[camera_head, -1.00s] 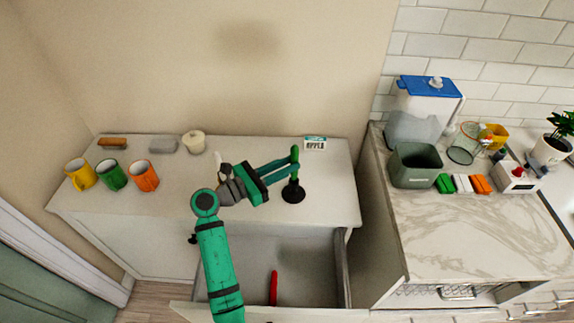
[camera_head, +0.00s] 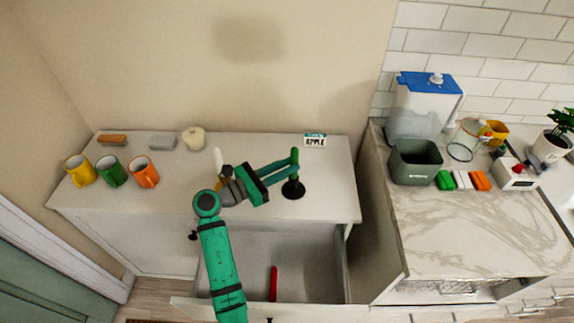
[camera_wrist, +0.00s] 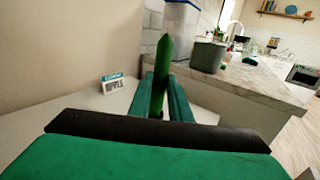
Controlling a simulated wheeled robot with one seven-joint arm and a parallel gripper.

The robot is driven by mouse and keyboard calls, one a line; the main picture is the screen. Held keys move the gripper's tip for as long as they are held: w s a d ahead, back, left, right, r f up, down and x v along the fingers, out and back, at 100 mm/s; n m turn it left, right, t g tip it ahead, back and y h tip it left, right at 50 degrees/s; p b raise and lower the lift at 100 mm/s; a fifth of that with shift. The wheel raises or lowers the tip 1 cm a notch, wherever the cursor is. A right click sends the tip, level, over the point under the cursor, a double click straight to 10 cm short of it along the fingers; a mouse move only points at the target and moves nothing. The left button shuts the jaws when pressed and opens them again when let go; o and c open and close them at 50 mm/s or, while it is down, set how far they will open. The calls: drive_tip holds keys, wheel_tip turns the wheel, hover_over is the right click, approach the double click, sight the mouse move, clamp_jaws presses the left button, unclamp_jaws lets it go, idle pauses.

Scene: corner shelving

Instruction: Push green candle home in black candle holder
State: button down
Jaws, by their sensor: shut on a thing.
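The green candle (camera_head: 295,154) stands about upright above the black candle holder (camera_head: 293,189) near the right end of the white dresser top. My gripper (camera_head: 294,166) is shut on the candle, reaching it from the left in the head view. In the wrist view the green candle (camera_wrist: 163,72) rises between the two teal fingers (camera_wrist: 165,98) with a slight lean. The candle's lower end meets the holder's top in the head view, but the fingers partly cover it. I cannot tell how deep it sits. The holder is hidden in the wrist view.
A white candle (camera_head: 217,156) stands close behind my gripper. An apple sign (camera_head: 315,140) is behind the holder. Several mugs (camera_head: 112,170) are at the left. The open drawer (camera_head: 310,262) below holds a red candle (camera_head: 273,284). A marble counter (camera_head: 450,225) is at the right.

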drive_tip(key=shift+f, duration=0.45)
drive_tip(key=c, duration=1.6)
unclamp_jaws()
drive_tip(key=shift+o, duration=0.2)
drive_tip(key=v, duration=1)
drive_tip(key=shift+s+a, duration=0.3)
drive_tip(key=shift+s, duration=0.05)
